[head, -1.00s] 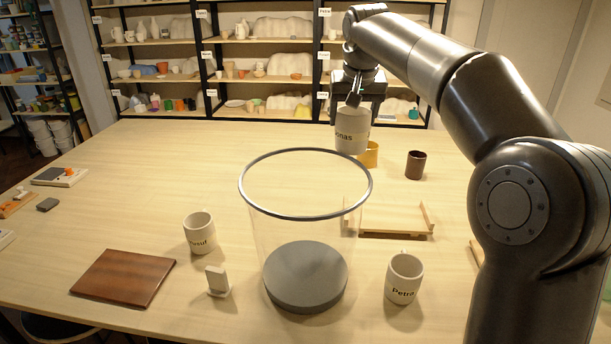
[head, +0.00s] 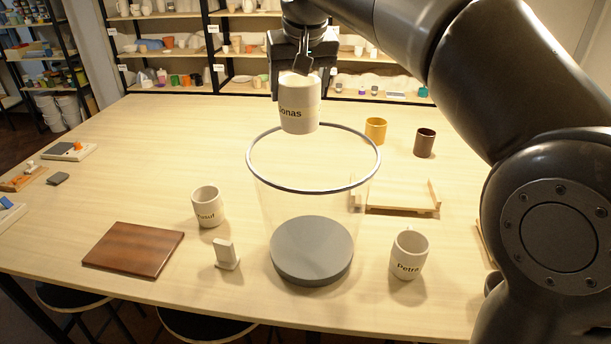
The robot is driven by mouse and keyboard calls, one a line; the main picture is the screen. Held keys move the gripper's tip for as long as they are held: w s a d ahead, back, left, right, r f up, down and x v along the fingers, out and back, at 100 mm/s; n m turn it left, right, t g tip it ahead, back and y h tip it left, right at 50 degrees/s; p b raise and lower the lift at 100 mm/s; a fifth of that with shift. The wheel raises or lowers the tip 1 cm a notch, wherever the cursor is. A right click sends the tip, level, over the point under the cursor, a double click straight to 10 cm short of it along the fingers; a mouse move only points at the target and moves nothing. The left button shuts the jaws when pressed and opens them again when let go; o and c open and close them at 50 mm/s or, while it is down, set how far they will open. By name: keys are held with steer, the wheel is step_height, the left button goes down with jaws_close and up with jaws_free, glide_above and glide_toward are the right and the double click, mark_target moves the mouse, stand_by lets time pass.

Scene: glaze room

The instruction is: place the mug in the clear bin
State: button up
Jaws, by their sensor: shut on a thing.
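My gripper (head: 303,70) is shut on a white mug (head: 299,108) marked "Jonas" and holds it upright in the air. The mug overlaps the far rim of the clear bin (head: 262,205) in the picture; its lower part shows at or above the rim's height. The clear bin has a grey rim and a grey base, and it is empty. Two other white mugs stand on the table: one marked "Petra" (head: 408,255) right of the bin and one with a partly readable name, "...usuf" (head: 208,207), left of it.
A wooden tray (head: 400,209) lies behind the bin to the right. A yellow mug (head: 375,130) and a dark cup (head: 424,143) stand farther back. A brown board (head: 133,249) and a small white stand (head: 226,254) are at the front left.

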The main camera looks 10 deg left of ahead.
step_height(320, 180, down, 26)
stand_by(0.4)
steer(key=shift+f, duration=0.5)
steer(key=o, duration=1.1)
steer(key=shift+o, duration=0.3)
step_height(320, 180, up, 11)
steer(key=s, duration=0.1)
steer(key=shift+d, duration=0.25)
